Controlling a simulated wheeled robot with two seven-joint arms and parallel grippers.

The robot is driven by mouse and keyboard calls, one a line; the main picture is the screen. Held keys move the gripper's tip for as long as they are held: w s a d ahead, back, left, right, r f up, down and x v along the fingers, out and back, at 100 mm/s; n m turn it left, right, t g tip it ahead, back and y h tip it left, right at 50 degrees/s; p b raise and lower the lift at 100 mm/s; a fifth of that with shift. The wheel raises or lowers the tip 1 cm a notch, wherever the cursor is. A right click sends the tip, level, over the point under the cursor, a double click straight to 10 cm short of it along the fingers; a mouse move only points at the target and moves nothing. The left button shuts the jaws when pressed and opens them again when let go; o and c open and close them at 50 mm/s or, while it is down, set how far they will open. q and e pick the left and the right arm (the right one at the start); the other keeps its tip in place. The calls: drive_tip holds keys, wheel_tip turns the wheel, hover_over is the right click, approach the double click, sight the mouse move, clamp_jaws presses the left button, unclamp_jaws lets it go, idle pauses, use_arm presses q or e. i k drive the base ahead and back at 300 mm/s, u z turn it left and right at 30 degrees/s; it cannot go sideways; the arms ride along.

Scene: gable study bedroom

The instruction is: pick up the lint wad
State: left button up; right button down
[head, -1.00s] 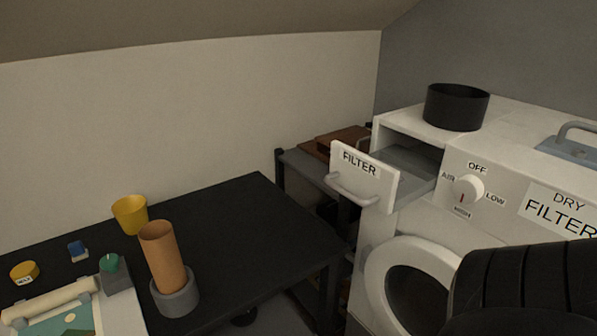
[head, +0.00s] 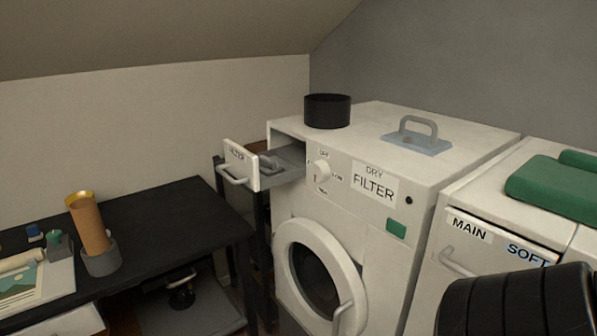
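I cannot make out the lint wad for certain. The filter drawer (head: 240,166) of the white dryer is pulled open, and a small grey shape (head: 268,161) shows inside it behind the front panel; I cannot tell what it is. A bluish flat plate with a grey handle (head: 417,142) lies on the dryer top, with a small brownish spot under its handle that is too small to identify. Neither gripper is in view. A black ribbed part at the lower right appears to be my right arm.
The dryer (head: 440,165) carries a black round bin (head: 327,111); its round door (head: 340,255) faces front. A washer with green folded cloth (head: 555,188) stands to the right. The black desk (head: 170,220) at left holds a brown tube (head: 88,222) in a grey holder.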

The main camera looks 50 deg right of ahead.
sight(267, 167)
drive_tip(key=z, duration=1.4)
drive_tip(key=i, duration=0.5)
drive_tip(key=z, duration=0.1)
